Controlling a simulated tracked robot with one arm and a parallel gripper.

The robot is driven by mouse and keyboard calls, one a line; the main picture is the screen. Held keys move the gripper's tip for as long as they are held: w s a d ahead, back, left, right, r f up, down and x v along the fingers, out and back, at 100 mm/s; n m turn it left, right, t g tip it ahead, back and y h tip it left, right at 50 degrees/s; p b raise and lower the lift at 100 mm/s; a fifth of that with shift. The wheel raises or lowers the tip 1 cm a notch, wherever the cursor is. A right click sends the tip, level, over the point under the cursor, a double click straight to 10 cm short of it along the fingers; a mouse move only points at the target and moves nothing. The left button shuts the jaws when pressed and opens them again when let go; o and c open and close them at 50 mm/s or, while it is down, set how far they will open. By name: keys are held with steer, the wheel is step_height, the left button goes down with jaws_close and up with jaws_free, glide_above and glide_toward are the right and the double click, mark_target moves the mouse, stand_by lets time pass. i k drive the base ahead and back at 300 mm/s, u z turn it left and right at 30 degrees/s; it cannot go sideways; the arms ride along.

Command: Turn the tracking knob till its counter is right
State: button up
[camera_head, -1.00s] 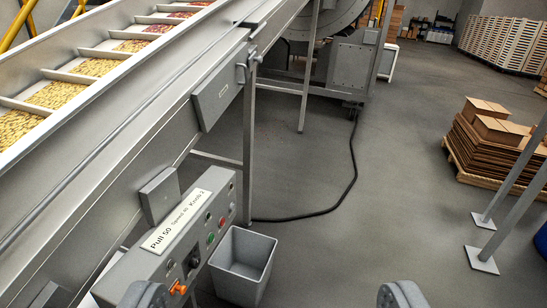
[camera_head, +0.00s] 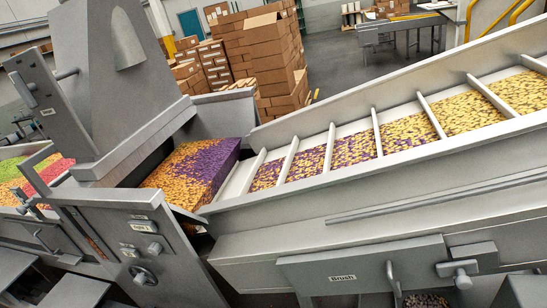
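No label reading tracking and no readable counter shows in the head camera view. A grey side panel (camera_head: 112,238) at the lower left carries small plates, one with lettering too small to read surely. It also has a small round knob (camera_head: 155,248) and below it a handwheel-like knob (camera_head: 144,276). At the lower right a cover marked "Brush" (camera_head: 310,270) has an upright handle (camera_head: 391,276) and a stubby knob (camera_head: 462,277) beside it. I cannot tell whether any of these is the tracking knob. My gripper's fingers are not recognisable in this view.
A cleated conveyor (camera_head: 350,190) with yellow and purple candy rises to the right. Its lower end meets a bin heaped with candy (camera_head: 190,165). A tall grey housing (camera_head: 120,75) stands at the left. Stacked cartons (camera_head: 262,55) stand behind, with open floor (camera_head: 345,85) beside them.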

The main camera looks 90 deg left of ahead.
mark_target(155, 248)
steer(key=u, duration=0.9)
steer(key=i, duration=0.1)
steer(key=u, duration=2.75)
steer(key=k, duration=0.9)
steer(key=u, duration=0.25)
steer(key=i, duration=0.9)
steer(key=z, duration=0.55)
